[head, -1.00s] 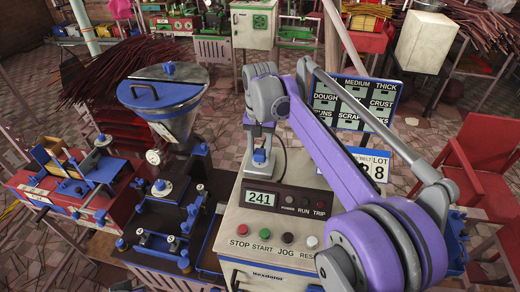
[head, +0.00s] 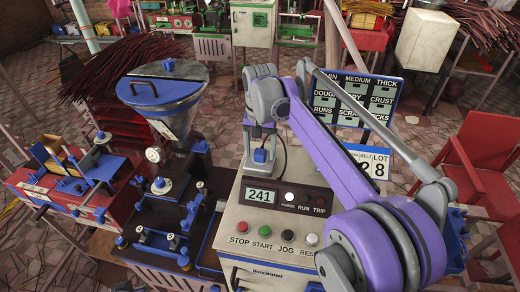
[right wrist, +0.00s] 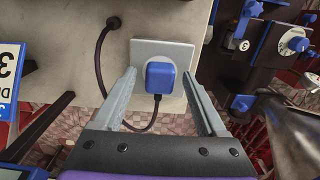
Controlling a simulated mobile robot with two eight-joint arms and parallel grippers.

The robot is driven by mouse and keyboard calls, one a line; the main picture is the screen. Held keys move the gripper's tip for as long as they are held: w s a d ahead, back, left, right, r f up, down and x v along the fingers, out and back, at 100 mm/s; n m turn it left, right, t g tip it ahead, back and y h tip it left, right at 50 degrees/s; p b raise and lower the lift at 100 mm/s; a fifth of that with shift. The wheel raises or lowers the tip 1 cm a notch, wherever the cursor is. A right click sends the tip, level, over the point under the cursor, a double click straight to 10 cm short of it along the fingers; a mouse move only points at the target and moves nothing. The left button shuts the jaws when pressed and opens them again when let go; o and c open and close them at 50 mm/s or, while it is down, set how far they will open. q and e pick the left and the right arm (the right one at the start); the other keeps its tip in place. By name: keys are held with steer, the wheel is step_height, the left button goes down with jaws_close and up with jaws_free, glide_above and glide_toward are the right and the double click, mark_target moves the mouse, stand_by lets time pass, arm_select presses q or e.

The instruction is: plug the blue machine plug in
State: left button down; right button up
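The blue plug (right wrist: 160,78) sits against a white square socket plate (right wrist: 180,52) on the pale machine housing, and its dark cable loops down and left. In the head view the blue plug (head: 260,156) shows at the top of the control box (head: 262,222). My right gripper (right wrist: 160,82) is open, with one finger on each side of the plug and visible gaps. It also shows in the head view (head: 261,138), over the plug. The POWER lamp (head: 290,196) glows white and the display (head: 261,196) reads 241. My left gripper is out of view.
A hopper (head: 165,90) and dark machine parts with blue knobs stand left of the control box. A sign board (head: 352,100) and a lot card (head: 372,162) stand behind my right arm. A red chair (head: 485,160) is at the right.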

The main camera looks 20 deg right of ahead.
step_height(320, 180, up, 11)
steer(key=p, duration=0.1)
stand_by(0.7)
steer(key=shift+f, duration=0.2)
